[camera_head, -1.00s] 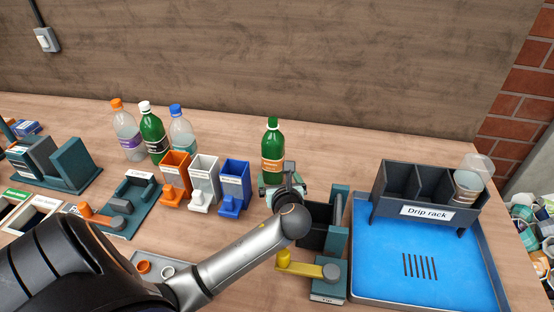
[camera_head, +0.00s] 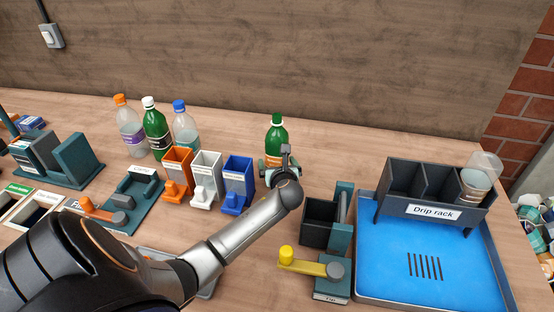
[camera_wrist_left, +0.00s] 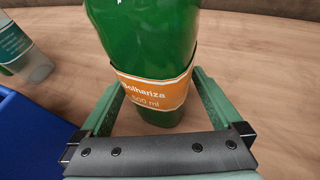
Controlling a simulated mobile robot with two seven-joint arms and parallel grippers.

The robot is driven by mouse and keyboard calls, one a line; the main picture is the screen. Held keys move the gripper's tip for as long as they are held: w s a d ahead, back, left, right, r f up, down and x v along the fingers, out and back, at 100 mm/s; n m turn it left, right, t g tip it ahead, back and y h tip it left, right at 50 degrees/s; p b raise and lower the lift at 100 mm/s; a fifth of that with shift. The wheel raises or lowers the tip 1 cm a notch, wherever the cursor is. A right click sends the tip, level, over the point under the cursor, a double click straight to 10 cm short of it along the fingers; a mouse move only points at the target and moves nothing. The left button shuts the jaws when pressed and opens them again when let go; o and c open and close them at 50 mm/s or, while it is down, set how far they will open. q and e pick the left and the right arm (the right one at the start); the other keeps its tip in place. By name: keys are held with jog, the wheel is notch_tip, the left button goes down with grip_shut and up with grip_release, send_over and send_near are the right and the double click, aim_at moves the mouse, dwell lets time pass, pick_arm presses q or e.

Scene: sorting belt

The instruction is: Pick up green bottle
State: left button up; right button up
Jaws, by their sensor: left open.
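A green bottle (camera_head: 276,131) with a green cap and an orange label stands upright on the table, right of the blue dispenser. My left gripper (camera_head: 277,163) is at its lower part, covering some of the label in the head view. In the left wrist view the green bottle (camera_wrist_left: 152,38) stands between the two open green fingers (camera_wrist_left: 157,82), one on each side of the orange label. The fingers are not closed on it. Another green bottle (camera_head: 155,133), with a white cap, stands farther left at the back. My right gripper is not in view.
Orange-capped (camera_head: 130,128) and blue-capped (camera_head: 185,130) clear bottles flank the white-capped one. Orange (camera_head: 178,168), white (camera_head: 206,176) and blue (camera_head: 238,181) dispensers stand left of my gripper. A dark box fixture (camera_head: 318,219) and blue drip tray (camera_head: 385,275) lie right. The table behind the bottle is clear.

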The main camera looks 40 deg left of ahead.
pick_arm(q)
jog(key=c, duration=1.1)
jog(key=shift+c, duration=0.7)
jog(key=shift+r, duration=0.1)
